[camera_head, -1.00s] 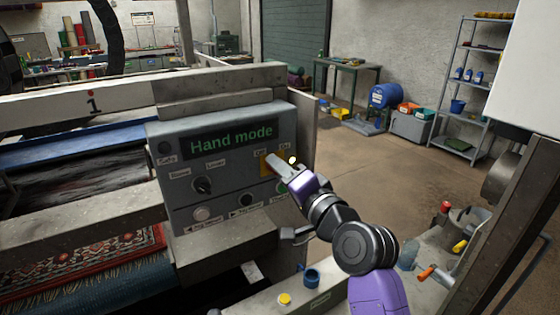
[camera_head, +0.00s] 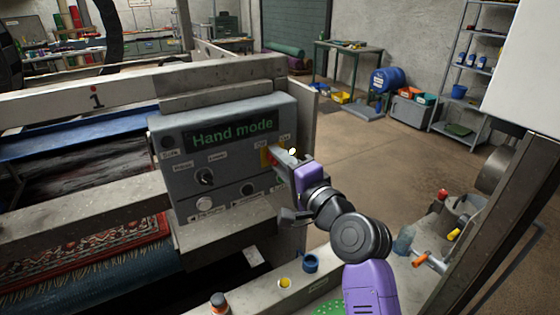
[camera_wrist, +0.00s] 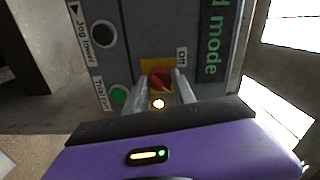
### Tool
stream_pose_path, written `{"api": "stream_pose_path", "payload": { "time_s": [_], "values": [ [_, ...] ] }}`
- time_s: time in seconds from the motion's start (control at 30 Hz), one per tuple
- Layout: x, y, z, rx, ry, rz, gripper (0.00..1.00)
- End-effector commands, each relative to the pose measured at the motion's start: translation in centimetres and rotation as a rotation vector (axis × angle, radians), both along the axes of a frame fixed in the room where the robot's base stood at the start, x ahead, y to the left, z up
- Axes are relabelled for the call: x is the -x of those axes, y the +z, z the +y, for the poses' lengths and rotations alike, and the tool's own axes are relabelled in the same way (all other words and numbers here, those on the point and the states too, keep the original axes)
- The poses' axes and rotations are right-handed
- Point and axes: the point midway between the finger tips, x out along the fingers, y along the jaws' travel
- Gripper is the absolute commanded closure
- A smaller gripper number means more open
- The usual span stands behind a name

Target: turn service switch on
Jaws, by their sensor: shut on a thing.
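The service switch is a red knob (camera_wrist: 160,76) on a yellow plate (camera_wrist: 151,65), seen in the wrist view with an "Off" label beside it. In the head view the yellow plate (camera_head: 265,156) is at the right of the grey control panel (camera_head: 227,177), under "Off" and "On" labels, and my fingers largely cover the knob. My gripper (camera_wrist: 164,83) is shut on the knob, one finger on each side; it also shows in the head view (camera_head: 281,156). The knob's exact angle is hard to tell. The panel display (camera_head: 233,133) reads "Hand mode".
The panel also bears a black selector (camera_head: 205,177), a white button (camera_head: 204,203), a black button (camera_head: 247,189) and a green button (camera_wrist: 118,93) close to my fingers. A patterned rug (camera_head: 85,245) lies at lower left. Open floor (camera_head: 390,150) lies to the right.

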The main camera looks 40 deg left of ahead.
Motion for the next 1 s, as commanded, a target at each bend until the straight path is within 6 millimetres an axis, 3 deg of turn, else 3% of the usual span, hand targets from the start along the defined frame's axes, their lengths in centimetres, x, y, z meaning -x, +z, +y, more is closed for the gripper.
{"api": "stream_pose_path", "payload": {
  "time_s": [0.07, 0.1, 0.2, 0.57, 1.0],
  "values": [
    [-0.1, -0.1, -0.1, 0.001, -0.001, 0.003, 1.0],
    [-0.1, -0.1, -0.1, 0.001, -0.001, 0.003, 0.63],
    [-0.1, -0.1, -0.1, 0.001, -0.001, 0.003, 0.47],
    [0.1, -0.1, -0.3, 0.0, -0.001, 0.0, 0.47],
    [2.3, -0.3, -5.9, 0.0, -0.003, 0.0, 0.47]
  ]
}}
